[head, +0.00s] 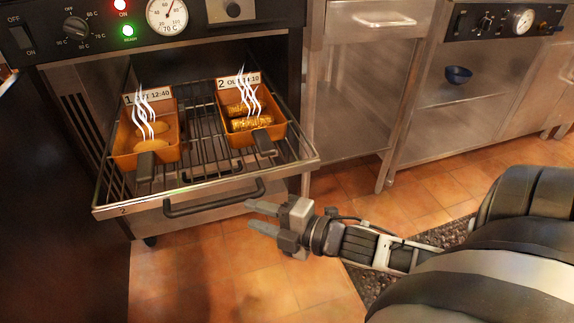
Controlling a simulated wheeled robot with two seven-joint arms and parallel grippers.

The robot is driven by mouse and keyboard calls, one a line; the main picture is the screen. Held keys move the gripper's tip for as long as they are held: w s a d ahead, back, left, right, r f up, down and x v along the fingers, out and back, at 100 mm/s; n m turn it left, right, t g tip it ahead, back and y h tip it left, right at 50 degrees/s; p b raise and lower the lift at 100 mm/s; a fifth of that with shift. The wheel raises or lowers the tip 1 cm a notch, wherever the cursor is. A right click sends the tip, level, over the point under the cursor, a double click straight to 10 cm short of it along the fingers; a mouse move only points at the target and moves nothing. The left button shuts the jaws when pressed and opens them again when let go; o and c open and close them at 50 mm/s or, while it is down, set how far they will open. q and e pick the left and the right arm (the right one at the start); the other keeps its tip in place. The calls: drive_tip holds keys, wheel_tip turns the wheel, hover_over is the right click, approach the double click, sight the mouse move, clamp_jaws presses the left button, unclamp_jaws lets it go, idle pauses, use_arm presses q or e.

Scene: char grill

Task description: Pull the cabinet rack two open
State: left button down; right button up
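Rack two (200,190) is a wire rack with a metal front marked "2". It stands pulled out of the dark cabinet (190,62) at the upper left. Its black handle (214,198) runs along the front. Two orange trays sit on it: a left tray (125,145) marked "1" and a right tray (270,132) marked "2", both steaming. My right gripper (255,217) is open and empty, just right of and below the handle, its fingers pointing left. They look apart from the handle. My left gripper is not in view.
A steel cabinet with a drawer (375,20) stands right of the dark cabinet. The tiled floor (215,285) below the rack is clear.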

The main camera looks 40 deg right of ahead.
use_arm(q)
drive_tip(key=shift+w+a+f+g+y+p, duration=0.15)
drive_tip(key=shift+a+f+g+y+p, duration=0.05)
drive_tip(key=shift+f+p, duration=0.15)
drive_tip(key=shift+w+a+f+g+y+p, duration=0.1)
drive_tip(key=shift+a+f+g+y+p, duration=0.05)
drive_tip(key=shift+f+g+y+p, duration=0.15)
use_arm(e)
drive_tip(key=f+v, duration=0.1)
drive_tip(key=v, duration=0.5)
drive_tip(key=shift+r, duration=0.5)
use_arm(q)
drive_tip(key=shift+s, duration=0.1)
